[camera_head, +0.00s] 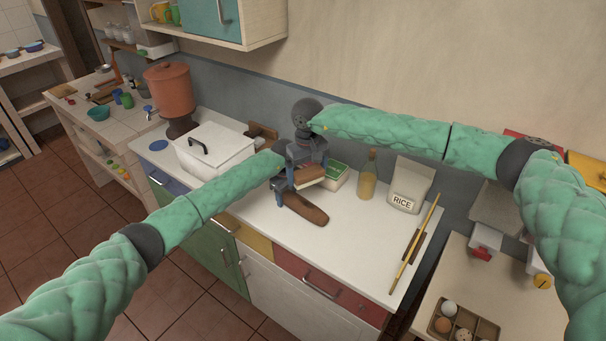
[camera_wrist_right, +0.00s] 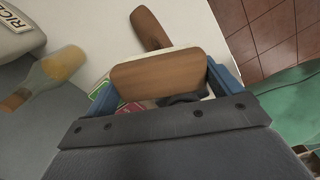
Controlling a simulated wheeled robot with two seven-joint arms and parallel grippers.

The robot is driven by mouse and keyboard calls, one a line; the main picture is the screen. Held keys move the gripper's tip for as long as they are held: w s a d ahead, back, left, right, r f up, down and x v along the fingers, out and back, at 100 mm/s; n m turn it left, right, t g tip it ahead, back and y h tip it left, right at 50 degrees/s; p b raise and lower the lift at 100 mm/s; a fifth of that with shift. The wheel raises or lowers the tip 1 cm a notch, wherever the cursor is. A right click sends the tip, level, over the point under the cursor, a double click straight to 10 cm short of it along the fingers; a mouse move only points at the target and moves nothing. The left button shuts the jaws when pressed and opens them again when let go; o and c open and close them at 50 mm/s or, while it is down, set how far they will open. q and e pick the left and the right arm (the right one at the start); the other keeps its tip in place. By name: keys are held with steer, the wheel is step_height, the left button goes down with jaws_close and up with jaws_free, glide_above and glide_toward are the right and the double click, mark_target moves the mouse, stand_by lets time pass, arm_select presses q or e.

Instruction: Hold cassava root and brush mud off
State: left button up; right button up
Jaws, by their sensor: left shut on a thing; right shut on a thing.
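The brown cassava root (camera_head: 307,209) lies low over the white counter, near its front edge. My left gripper (camera_head: 281,190) is shut on its left end. My right gripper (camera_head: 308,172) is shut on a brush with a wooden back (camera_head: 310,177), held above and behind the root. In the right wrist view the brush (camera_wrist_right: 158,75) sits between the blue fingers, and part of the root (camera_wrist_right: 149,27) shows beyond it. The brush's underside is mostly hidden, so I cannot tell whether it touches the root. Mud on the root is too small to make out.
A white lidded box (camera_head: 212,150) stands left of the grippers. A green-topped carton (camera_head: 337,176) is close behind the brush. A bottle (camera_head: 368,178), a rice bag (camera_head: 409,186) and a long stick (camera_head: 415,243) are to the right. The counter right of the root is clear.

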steer(key=shift+w+d+f+n, duration=0.1)
steer(key=shift+w+d+n, duration=0.2)
steer(key=shift+n, duration=0.3)
steer(key=shift+w+d+f+n, duration=0.15)
steer(key=shift+w+n, duration=0.15)
steer(key=shift+n, duration=0.3)
glide_above(310, 205)
steer(key=shift+a+f, duration=0.1)
steer(key=shift+f, duration=4.2)
steer(key=shift+r, duration=1.05)
steer(key=shift+f, duration=0.2)
steer(key=shift+f, duration=1.75)
steer(key=shift+f, duration=0.55)
steer(key=shift+s, duration=0.1)
